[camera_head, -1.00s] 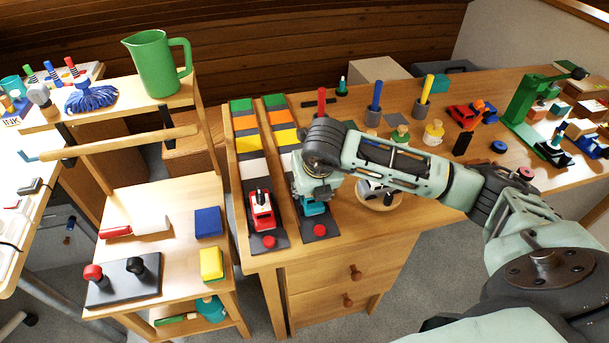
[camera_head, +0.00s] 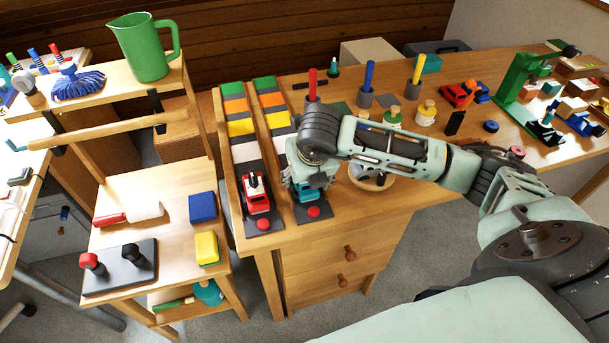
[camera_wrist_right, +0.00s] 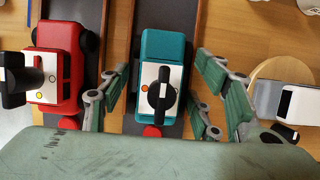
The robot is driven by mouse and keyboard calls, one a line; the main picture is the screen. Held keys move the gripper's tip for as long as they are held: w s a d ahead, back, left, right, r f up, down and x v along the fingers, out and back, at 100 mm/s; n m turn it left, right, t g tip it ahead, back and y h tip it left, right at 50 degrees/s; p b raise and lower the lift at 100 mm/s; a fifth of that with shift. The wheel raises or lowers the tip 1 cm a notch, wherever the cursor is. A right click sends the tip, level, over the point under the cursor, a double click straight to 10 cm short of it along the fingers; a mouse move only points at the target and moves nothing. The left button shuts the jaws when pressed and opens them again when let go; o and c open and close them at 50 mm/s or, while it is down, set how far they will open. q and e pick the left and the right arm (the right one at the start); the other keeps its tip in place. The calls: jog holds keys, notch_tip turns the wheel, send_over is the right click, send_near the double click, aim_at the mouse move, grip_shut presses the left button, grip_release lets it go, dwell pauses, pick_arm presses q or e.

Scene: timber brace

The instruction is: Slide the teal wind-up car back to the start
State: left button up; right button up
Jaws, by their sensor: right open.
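The teal wind-up car (camera_head: 309,192) stands on the right-hand dark track, near the red button (camera_head: 313,211) at its front end. In the right wrist view the teal car (camera_wrist_right: 176,48) shows from above, with a black wind-up key (camera_wrist_right: 161,95) on a white plate. My right gripper (camera_wrist_right: 162,100) is open, with a finger on each side of the car, apart from it. In the head view this gripper (camera_head: 305,182) hides part of the car and track. My left gripper is not in view.
A red car (camera_head: 256,195) stands on the neighbouring track to the left, close to my right gripper. A round wooden piece with a grey-white object (camera_wrist_right: 285,98) lies to the right. Colored bands (camera_head: 268,100) mark the tracks' far ends. Cups with rods (camera_head: 366,97) stand farther back.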

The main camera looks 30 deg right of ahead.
jog(key=v, duration=1.2)
dwell(0.3)
